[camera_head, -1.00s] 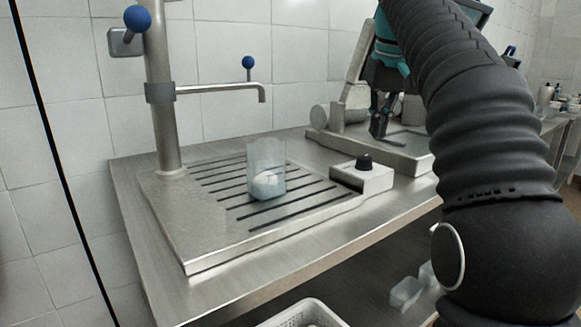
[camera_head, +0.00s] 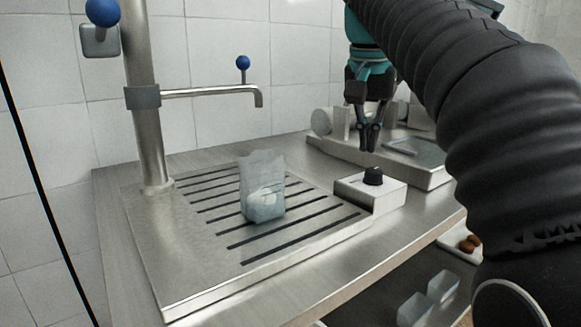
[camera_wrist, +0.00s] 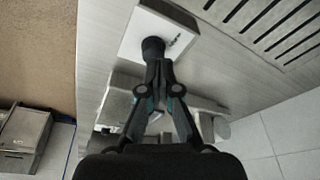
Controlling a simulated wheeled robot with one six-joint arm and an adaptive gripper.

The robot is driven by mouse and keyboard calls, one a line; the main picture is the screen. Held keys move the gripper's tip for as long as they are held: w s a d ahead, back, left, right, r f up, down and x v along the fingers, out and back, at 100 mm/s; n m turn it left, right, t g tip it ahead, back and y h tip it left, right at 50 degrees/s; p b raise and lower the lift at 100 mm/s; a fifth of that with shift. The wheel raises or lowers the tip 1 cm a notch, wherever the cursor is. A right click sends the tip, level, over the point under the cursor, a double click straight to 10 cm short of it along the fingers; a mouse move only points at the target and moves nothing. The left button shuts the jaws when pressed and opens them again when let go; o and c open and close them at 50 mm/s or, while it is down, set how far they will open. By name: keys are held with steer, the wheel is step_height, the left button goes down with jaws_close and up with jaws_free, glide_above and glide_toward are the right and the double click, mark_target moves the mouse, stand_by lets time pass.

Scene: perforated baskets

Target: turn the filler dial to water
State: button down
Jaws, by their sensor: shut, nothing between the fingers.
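The filler dial (camera_head: 373,176) is a small black knob on top of a white box (camera_head: 392,194) at the right edge of the drip tray. My gripper (camera_head: 368,150) is shut and empty, pointing down just above and behind the dial in the head view. In the wrist view the shut fingertips (camera_wrist: 159,62) reach close to the dial (camera_wrist: 153,46); whether they touch it I cannot tell. Small dark marks show on the box beside the dial, too small to read. A translucent container (camera_head: 262,190) with pale contents stands on the drip tray under the spout (camera_head: 259,97).
The slotted drip tray (camera_head: 185,275) carries a steel column (camera_head: 150,140) with a blue-knobbed tap. A metal tray with a scale-like plate (camera_head: 425,152) lies behind the dial box. Clear containers (camera_head: 428,300) sit below the counter. The front counter strip is clear.

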steer(key=shift+f+b, duration=2.15)
steer(key=shift+f, duration=0.65)
steer(key=shift+w+d, duration=0.1)
steer(key=shift+s+d+r+p, duration=0.1)
steer(key=shift+s+d+p, duration=0.3)
steer(key=shift+p, duration=0.65)
steer(key=shift+s+a, duration=0.1)
steer(key=shift+s, duration=0.15)
step_height(320, 180, up, 2)
steer(key=shift+p, duration=1.15)
step_height(320, 180, up, 4)
steer(key=shift+f, duration=0.1)
